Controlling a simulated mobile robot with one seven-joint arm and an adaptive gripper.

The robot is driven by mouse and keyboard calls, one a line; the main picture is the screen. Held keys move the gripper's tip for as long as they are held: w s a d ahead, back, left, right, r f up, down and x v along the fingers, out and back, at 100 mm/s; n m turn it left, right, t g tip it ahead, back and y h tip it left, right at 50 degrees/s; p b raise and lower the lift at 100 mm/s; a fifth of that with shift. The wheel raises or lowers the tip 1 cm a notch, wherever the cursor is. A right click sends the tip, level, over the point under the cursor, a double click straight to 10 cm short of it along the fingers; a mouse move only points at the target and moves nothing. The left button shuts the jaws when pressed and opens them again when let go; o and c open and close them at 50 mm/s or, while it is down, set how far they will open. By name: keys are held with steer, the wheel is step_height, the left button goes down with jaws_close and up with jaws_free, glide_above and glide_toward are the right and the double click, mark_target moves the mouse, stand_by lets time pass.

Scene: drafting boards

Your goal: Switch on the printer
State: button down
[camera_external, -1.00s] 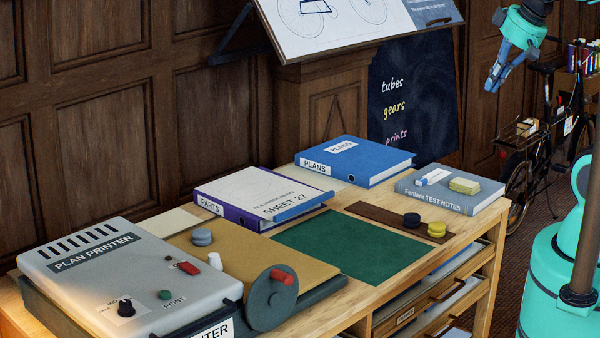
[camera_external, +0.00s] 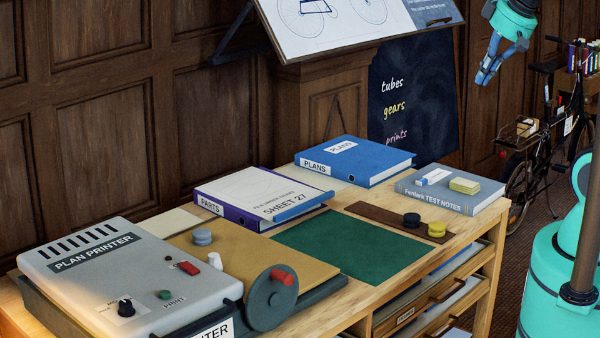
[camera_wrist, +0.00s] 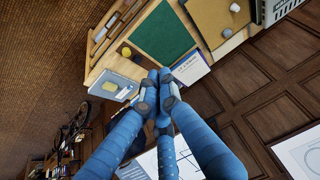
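The grey plan printer (camera_external: 80,280) stands at the left end of the wooden desk. Its top has a red rocker switch (camera_external: 188,268), a green button (camera_external: 165,295) marked PRINT and a black dial (camera_external: 125,306). Which way the red switch is set is too small to tell. In the wrist view only a vented corner of the printer (camera_wrist: 285,12) shows at the top right. My gripper (camera_external: 483,80) hangs in the air beyond the far right end of the desk, well away from the printer. In the wrist view its fingertips (camera_wrist: 159,78) are together, with nothing between them.
Purple and blue binders (camera_external: 355,162), a grey test-notes book (camera_external: 450,190) and a green mat (camera_external: 350,245) lie on the desk. A hand crank (camera_external: 272,300) stands at the printer's right side. A tilted drawing board (camera_external: 340,25) overhangs the back. A bicycle (camera_external: 545,150) stands behind right.

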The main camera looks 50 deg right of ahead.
steer(key=w+a+r+g+p, duration=0.1)
steer(key=w+a+r+p, duration=0.1)
steer(key=w+a, duration=0.75)
steer(key=w+a+r+g+p, duration=0.15)
steer(key=w+a, duration=0.45)
steer(key=w, duration=0.7)
steer(key=g+p, duration=0.1)
steer(key=p, duration=0.5)
glide_above(189, 262)
steer(key=s, duration=0.2)
step_height(189, 262, down, 26)
steer(key=r, duration=0.1)
steer(key=shift+s+f, duration=0.15)
steer(key=shift+f, duration=0.1)
steer(key=shift+f, duration=0.1)
steer(key=f, duration=0.4)
steer(key=w+f, duration=0.1)
steer(key=f, duration=0.4)
steer(key=w+f, duration=0.1)
steer(key=f, duration=0.3)
steer(key=shift+f+p, duration=0.3)
steer(key=shift+f, duration=0.05)
